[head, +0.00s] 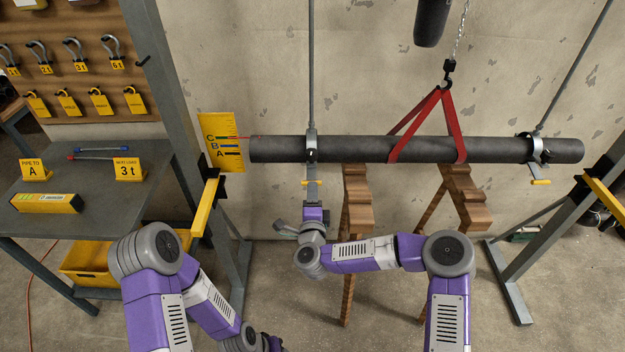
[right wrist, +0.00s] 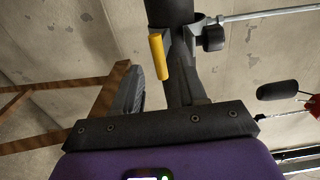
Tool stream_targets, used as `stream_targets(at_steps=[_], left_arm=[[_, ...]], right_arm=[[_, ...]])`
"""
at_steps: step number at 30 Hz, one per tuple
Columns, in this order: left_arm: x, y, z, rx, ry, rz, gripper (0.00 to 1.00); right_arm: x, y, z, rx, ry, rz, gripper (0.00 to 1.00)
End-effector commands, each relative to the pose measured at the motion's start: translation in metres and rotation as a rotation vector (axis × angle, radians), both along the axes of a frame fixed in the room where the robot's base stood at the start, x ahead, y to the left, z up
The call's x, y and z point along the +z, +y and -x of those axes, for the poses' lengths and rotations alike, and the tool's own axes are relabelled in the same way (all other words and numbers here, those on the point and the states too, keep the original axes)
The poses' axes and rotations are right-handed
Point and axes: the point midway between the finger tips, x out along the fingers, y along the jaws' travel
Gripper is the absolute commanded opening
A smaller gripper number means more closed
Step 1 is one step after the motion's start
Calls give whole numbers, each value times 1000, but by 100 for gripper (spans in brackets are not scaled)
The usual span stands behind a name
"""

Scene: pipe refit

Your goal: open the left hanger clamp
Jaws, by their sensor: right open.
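The left hanger clamp (head: 311,150) is a grey metal band around the dark pipe (head: 375,149), hung from a thin rod. Whether its band is open or shut is unclear. My right gripper (head: 313,190) is just below this clamp, pointing up at it. In the right wrist view its jaws (right wrist: 158,80) are open, and the clamp's yellow handle (right wrist: 158,57) shows in front of and between them. I see no grip on the handle; whether a finger touches it is unclear. My left arm shows at lower left, but its gripper is out of frame.
A red sling (head: 452,125) on a hoist hook holds the pipe. The right hanger clamp (head: 538,150) is around its far end. Wooden trestles (head: 357,200) stand below. A yellow lettered gauge plate (head: 222,142) is by the left pipe end. A grey workbench (head: 90,222) stands left.

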Motion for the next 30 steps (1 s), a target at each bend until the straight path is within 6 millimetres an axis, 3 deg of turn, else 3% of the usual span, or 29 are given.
stream_targets(at_steps=[15, 27, 30], left_arm=[[-8, 0, 0, 0, 0, 0, 43], [-8, 0, 0, 0, 0, 0, 43], [-8, 0, 0, 0, 0, 0, 43]], right_arm=[[0, 0, -64, 1, 0, 3, 42], [0, 0, -70, 3, 1, 5, 42], [0, 0, -70, 3, 1, 5, 26]])
